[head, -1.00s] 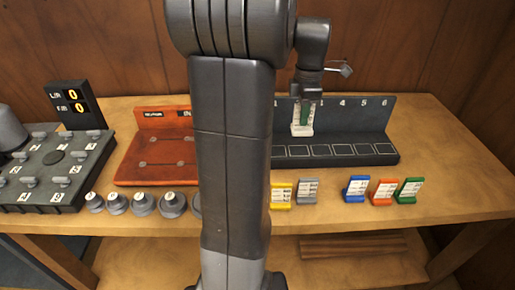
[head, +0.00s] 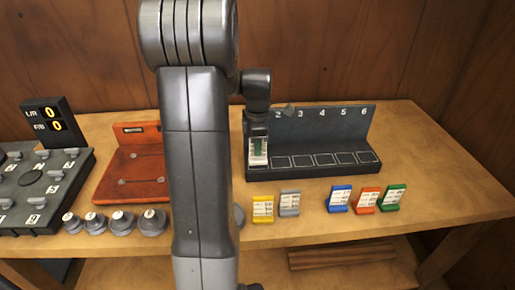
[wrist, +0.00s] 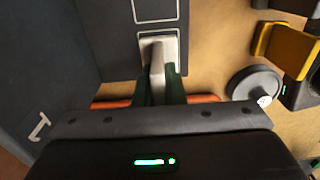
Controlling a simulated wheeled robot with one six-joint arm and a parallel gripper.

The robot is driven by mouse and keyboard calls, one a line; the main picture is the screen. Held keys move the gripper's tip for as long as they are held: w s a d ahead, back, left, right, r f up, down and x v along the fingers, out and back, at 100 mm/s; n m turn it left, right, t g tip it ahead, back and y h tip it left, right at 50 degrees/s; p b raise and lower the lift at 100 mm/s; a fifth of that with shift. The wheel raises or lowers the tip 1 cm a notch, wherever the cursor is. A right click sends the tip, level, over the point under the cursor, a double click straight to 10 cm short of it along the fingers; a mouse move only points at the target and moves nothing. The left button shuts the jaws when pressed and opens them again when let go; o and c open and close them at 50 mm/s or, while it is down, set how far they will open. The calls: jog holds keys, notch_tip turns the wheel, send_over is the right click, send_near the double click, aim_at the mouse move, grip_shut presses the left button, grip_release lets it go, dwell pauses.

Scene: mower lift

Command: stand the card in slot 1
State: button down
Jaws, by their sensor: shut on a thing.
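The card (head: 258,158) is pale with white markings and stands roughly upright at the left end of the dark slot rack (head: 312,176). It is over the first outlined square, slot 1. My gripper (head: 258,146) is shut on the card from above. In the wrist view, the green-padded fingers (wrist: 160,85) close on the pale card (wrist: 158,58), which shows edge-on inside a white outline (wrist: 178,70). The adjoining slot outline (wrist: 155,20) is empty. Whether the card's foot touches the rack floor cannot be told.
A red board (head: 135,170) and grey knobs (head: 122,221) are left. My arm hides part of the table.

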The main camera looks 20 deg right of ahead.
jog(key=shift+f, duration=0.35)
jog(key=shift+f, duration=0.1)
jog(key=shift+f, duration=0.15)
jog(key=c, duration=1.5)
grip_release()
jog(key=shift+r, duration=0.2)
notch_tip(320, 180, up, 12)
jog(key=shift+r, duration=0.1)
